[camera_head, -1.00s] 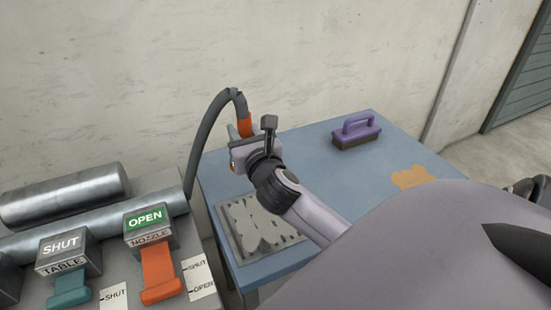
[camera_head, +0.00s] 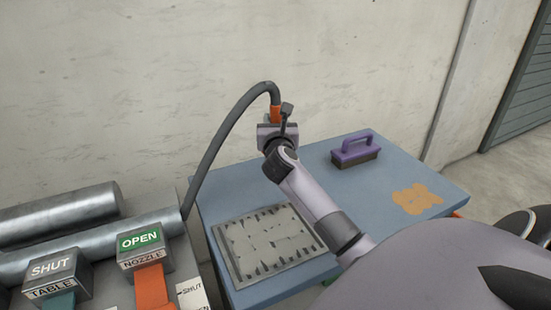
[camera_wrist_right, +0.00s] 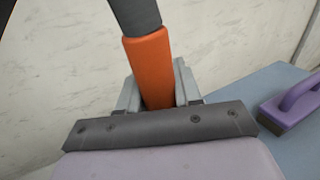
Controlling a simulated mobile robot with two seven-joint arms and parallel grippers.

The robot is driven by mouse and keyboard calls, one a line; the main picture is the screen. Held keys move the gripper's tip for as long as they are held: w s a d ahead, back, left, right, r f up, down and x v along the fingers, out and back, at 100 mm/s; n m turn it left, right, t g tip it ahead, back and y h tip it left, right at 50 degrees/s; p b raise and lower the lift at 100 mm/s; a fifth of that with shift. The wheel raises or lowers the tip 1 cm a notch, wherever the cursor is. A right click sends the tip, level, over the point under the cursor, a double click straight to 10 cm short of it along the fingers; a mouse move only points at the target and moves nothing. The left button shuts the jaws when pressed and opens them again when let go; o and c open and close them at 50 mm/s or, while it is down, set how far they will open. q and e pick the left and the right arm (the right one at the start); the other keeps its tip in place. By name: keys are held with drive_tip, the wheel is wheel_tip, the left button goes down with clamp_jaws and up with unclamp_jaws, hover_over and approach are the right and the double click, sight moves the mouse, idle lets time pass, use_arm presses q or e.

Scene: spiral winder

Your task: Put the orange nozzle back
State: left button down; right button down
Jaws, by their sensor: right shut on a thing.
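The orange nozzle (camera_head: 275,114) is on the end of a dark hose (camera_head: 228,127) that arches up from the machine at the left. My right gripper (camera_wrist_right: 158,92) is shut on the orange nozzle in the right wrist view, where the nozzle (camera_wrist_right: 150,62) stands nearly upright between the fingers. In the head view the gripper and nozzle are above the far side of the blue table, and the gripper body hides the nozzle's lower part. A box marked NOZZLE (camera_head: 145,247) with a green OPEN sign and an orange lever (camera_head: 153,287) is at lower left. My left gripper is not in view.
The blue table (camera_head: 315,165) bears a grey slotted grate (camera_head: 228,265), a purple-handled brush (camera_head: 355,148) and an orange-brown patch (camera_head: 417,199). A box marked TABLE (camera_head: 52,280) reads SHUT. Metal rollers (camera_head: 90,243) lie at left, and a wall stands behind.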

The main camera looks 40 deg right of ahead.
drive_tip(key=shift+f+b, duration=1.1)
drive_tip(key=shift+f, duration=3.85)
drive_tip(key=shift+f, duration=0.2)
drive_tip(key=c, duration=0.8)
unclamp_jaws()
drive_tip(key=shift+s+a+r, duration=0.1)
drive_tip(key=shift+r, duration=0.1)
drive_tip(key=v, duration=1.2)
